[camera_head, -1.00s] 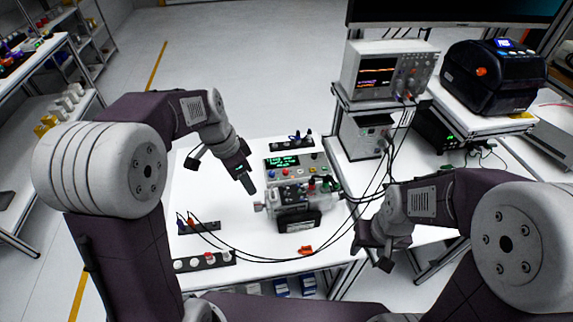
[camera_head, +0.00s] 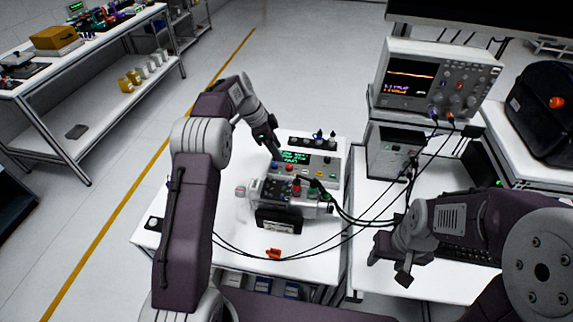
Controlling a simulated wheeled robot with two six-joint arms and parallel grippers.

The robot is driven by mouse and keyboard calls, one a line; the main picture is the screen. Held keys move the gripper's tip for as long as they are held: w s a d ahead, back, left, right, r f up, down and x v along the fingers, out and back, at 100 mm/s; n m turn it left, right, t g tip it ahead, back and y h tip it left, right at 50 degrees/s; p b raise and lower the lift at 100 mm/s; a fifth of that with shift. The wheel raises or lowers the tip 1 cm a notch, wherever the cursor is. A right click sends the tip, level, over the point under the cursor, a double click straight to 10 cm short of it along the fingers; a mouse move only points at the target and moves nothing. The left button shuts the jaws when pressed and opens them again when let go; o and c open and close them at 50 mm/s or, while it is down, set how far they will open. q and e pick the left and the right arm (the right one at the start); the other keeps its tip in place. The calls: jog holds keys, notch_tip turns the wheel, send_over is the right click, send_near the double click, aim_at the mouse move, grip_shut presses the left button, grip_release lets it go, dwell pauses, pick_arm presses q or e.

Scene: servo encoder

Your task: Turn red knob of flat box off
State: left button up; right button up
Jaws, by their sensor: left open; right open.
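The flat box (camera_head: 321,171) is a light grey panel with a green-lit display (camera_head: 294,157), lying on the white table. A small red knob (camera_head: 289,167) sits on its front part below the display, beside a blue one (camera_head: 276,165). My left gripper (camera_head: 274,150) is open at the box's left edge, pointing down, close to the display and the blue knob. I cannot tell whether it touches the box. My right gripper (camera_head: 391,268) is open and empty, low to the right, away from the box.
A motor-like device (camera_head: 279,215) with cables stands right in front of the box. Black cables (camera_head: 340,232) loop across the table. An orange part (camera_head: 273,254) lies near the front edge. An oscilloscope (camera_head: 436,78) stands on a shelf at right.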

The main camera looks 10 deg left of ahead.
aim_at(288, 166)
pick_arm(q)
jog(key=x, duration=0.8)
jog(key=shift+d+f+p, duration=0.1)
jog(key=shift+p, duration=0.3)
grip_shut()
